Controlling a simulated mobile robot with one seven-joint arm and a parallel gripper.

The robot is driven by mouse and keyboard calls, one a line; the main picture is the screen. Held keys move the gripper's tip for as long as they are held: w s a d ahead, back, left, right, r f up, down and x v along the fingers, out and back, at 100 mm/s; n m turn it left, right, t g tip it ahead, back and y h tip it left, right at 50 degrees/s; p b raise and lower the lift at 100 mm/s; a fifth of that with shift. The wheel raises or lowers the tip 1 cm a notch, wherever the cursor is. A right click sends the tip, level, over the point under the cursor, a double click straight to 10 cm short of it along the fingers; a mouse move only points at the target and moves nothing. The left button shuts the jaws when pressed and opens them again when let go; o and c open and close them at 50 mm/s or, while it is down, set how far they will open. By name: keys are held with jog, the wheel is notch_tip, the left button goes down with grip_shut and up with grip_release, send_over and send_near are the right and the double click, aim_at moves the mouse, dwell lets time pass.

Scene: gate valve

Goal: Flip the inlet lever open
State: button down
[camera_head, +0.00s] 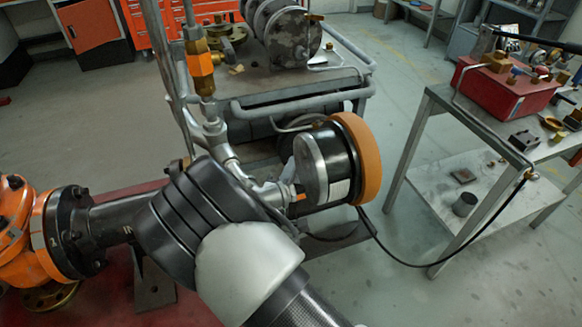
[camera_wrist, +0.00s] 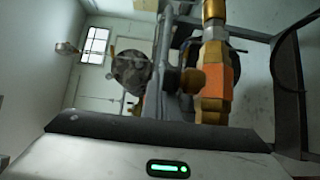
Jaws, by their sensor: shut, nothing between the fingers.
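An orange and brass valve fitting (camera_head: 202,68) stands on a vertical pipe in the head view. It also shows in the wrist view (camera_wrist: 215,78), with a brownish round knob (camera_wrist: 191,81) beside it. I cannot pick out the inlet lever for certain. My gripper's grey housing (camera_wrist: 160,158), with a green light, fills the bottom of the wrist view, and the valve fitting appears beyond its edge. My gripper is shut and empty. Its fingertips are not visible, and my arm hides part of the pipework in the head view.
A round black gauge with an orange rim (camera_head: 362,160) sits right of the pipes. An orange flanged body (camera_head: 28,230) is at left. A side table (camera_head: 440,98) carries a red box (camera_head: 505,88); a black hose runs from it. Open floor lies between.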

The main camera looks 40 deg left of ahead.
jog(key=shift+s, duration=0.1)
jog(key=p+v, duration=0.3)
jog(key=v, duration=1.4)
jog(key=shift+s+d, duration=0.1)
